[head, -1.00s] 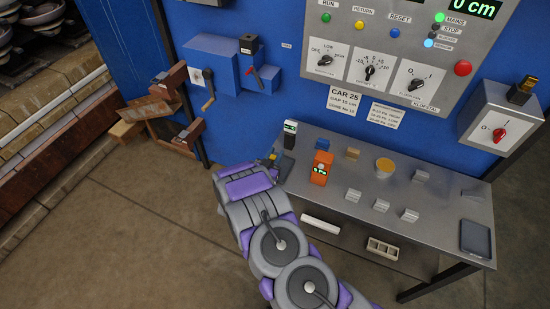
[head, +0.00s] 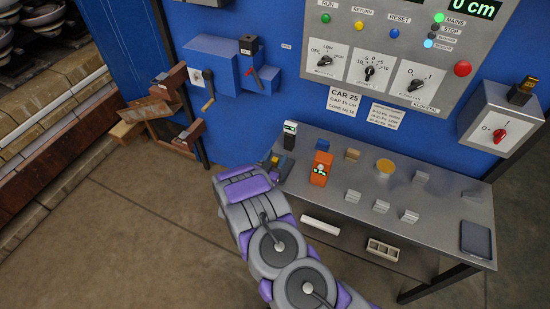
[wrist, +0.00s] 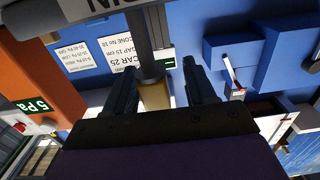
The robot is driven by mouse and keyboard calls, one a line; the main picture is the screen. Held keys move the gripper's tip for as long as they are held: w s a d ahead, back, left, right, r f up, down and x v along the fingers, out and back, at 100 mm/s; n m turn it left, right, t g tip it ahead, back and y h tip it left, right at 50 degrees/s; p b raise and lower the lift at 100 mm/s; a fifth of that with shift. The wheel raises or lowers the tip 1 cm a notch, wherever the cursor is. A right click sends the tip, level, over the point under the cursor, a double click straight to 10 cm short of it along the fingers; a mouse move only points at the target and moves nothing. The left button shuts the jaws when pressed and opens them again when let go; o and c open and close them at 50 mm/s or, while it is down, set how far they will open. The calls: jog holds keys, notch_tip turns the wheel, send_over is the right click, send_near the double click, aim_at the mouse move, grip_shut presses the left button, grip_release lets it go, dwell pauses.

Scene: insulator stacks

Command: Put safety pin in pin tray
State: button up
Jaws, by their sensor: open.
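My gripper (head: 273,163) is over the left end of the metal table. In the wrist view its two dark fingers (wrist: 160,70) are spread apart. A dark upright meter (wrist: 152,45) shows beyond and between them, with a tan piece below it that I cannot identify. A thin red piece (head: 251,71), possibly the safety pin, is at the blue wall box; it also shows in the wrist view (wrist: 235,84), right of the fingers. A dark flat tray (head: 476,239) lies at the table's right end. I cannot tell whether it is the pin tray.
The meter (head: 290,135) and an orange device (head: 321,168) stand close to the gripper. The blue wall and control panel (head: 420,50) rise behind. Brown brackets (head: 165,95) jut at left.

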jog(key=v, duration=1.1)
jog(key=shift+s+p, duration=0.3)
jog(key=shift+w+a, duration=0.1)
jog(key=shift+a, duration=0.05)
